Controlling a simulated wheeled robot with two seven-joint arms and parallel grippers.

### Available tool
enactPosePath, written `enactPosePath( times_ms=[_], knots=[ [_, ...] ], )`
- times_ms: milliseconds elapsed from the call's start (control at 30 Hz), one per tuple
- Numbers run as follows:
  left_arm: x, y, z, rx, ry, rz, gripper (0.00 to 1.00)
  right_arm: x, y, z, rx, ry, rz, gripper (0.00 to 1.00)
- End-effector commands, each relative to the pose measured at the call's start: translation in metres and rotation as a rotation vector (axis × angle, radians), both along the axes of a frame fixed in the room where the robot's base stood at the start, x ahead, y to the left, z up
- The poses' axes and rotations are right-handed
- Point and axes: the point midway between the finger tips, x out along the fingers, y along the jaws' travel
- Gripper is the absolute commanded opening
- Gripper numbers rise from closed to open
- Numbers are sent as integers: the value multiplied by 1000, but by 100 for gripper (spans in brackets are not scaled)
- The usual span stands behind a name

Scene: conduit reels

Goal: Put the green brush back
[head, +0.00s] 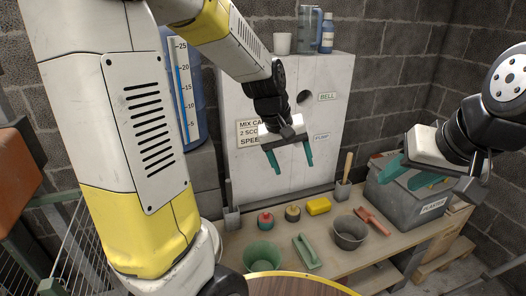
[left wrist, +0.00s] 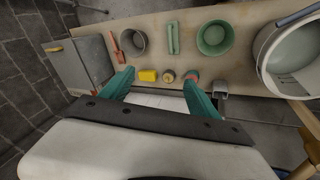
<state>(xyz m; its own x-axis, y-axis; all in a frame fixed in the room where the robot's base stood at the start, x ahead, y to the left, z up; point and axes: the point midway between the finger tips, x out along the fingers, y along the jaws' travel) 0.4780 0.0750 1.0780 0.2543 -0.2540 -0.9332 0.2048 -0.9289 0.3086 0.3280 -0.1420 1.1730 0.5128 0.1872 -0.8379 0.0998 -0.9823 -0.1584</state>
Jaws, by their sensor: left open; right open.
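A long green piece (head: 307,252), which looks like the green brush, lies on the bench between a green bowl and a grey bowl. It also shows in the left wrist view (left wrist: 173,38). My left gripper (head: 292,168) is open and empty, above the back of the bench in front of the white panel. In the left wrist view my left gripper (left wrist: 159,76) has its teal fingers spread, with nothing between them. My right gripper (head: 408,174) is open in front of the grey bin at the right; I see nothing held in it.
A green bowl (head: 264,256), grey bowl (head: 349,232), red scoop-like tool (head: 372,220), yellow block (head: 319,206) and two small round items stand on the bench (head: 400,241). Small grey holders (head: 342,191) (head: 232,218) stand at the back. A grey bin (head: 404,201) stands right.

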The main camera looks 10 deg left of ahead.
Motion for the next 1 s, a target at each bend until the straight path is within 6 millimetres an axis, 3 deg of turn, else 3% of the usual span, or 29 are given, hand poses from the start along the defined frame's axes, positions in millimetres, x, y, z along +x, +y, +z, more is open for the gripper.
enactPosePath(
  times_ms=[33,200,333,500,700,1000],
  knots=[
    [-13,9,18,0,-39,-19,70,0,0,0,0,0,0,43],
    [-58,32,59,30,-150,-99,70,0,0,0,0,0,0,43],
    [-94,48,79,73,-231,-153,70,0,0,0,0,0,0,43],
    [-131,61,92,134,-308,-202,70,0,0,0,0,0,0,43],
    [-149,68,94,173,-342,-228,70,0,0,0,0,0,0,43],
    [-150,68,94,175,-344,-231,70,0,0,0,0,0,0,43]
  ],
)
